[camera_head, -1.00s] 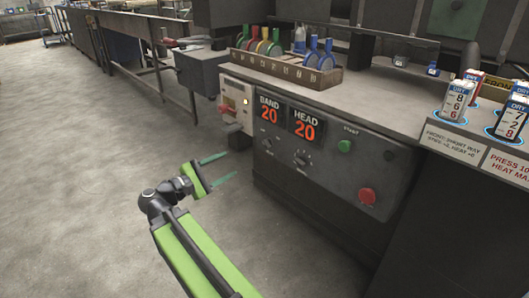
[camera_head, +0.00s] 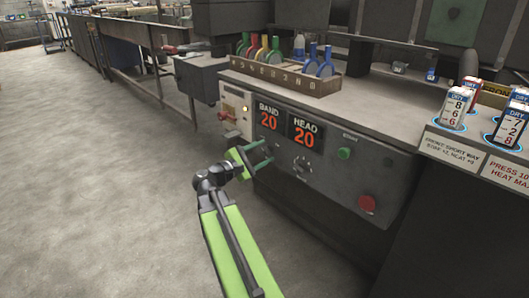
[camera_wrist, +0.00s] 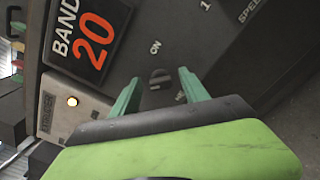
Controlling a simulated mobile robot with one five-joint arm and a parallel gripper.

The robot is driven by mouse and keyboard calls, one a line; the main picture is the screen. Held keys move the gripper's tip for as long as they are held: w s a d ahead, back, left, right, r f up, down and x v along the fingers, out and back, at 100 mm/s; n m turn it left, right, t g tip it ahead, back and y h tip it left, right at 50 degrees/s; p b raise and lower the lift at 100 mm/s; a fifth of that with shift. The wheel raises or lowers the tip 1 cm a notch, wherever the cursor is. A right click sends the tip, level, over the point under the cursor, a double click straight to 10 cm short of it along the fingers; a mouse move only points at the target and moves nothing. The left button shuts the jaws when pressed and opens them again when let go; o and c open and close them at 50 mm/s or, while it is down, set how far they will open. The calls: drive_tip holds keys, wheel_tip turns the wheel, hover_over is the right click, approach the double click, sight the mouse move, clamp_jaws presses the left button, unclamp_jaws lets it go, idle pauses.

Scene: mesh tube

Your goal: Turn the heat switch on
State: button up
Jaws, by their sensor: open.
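The heat switch (camera_wrist: 160,77) is a small dark round knob on the grey control panel (camera_head: 330,166), below the BAND display (camera_head: 268,117). In the wrist view it shows between my fingertips, with ON printed beside it and another label partly hidden by a finger. In the head view my gripper covers it. My gripper (camera_head: 269,151) is open, its two green fingers pointing at the panel, one on each side of the knob in the wrist view. I cannot tell whether they touch it.
Beside the knob is a HEAD display (camera_head: 305,131) with a speed knob (camera_head: 302,165) below. A green button (camera_head: 343,153) and red button (camera_head: 367,203) sit farther right. A pale box (camera_head: 235,113) with a lit lamp is at left. The floor at left is clear.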

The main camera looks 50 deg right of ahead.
drive_tip(key=shift+d, duration=0.25)
drive_tip(key=shift+c, duration=0.2)
